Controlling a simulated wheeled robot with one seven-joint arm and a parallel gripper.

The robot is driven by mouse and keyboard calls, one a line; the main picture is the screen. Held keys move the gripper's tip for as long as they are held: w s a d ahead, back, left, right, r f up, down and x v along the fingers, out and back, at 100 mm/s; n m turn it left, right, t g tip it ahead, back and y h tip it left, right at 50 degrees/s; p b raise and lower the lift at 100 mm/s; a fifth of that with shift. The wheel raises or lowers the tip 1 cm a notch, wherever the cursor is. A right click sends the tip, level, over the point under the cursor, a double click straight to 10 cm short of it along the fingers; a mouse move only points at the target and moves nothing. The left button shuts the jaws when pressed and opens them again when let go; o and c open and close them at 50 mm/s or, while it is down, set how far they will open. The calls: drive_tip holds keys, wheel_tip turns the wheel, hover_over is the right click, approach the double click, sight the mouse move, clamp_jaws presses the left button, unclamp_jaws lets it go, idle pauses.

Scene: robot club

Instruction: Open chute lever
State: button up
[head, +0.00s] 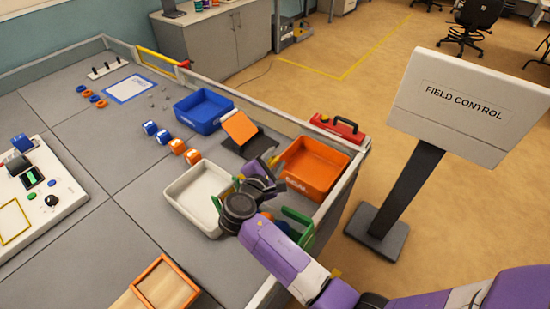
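No part is clearly marked as the chute lever. A yellow bar with a red end (162,59) lies along the far wall of the grey table. An orange tilted panel (240,127) stands on a dark base near the middle right; I cannot tell whether it belongs to the chute. My gripper (268,168) is at the end of my purple arm, over the area between the white bin (190,207) and the orange bin (311,168), just in front of the tilted panel. Its fingers are small and partly hidden by the wrist, so their opening is unclear.
A blue bin (203,111), blue and orange blocks (178,146) and a control box (40,197) are on the table. A wooden tray (166,287) is at the front. A red case (338,130) and Field Control sign (463,105) stand right.

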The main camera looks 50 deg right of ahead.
drive_tip(key=shift+d, duration=0.15)
drive_tip(key=shift+c, duration=0.5)
clamp_jaws()
idle(0.9)
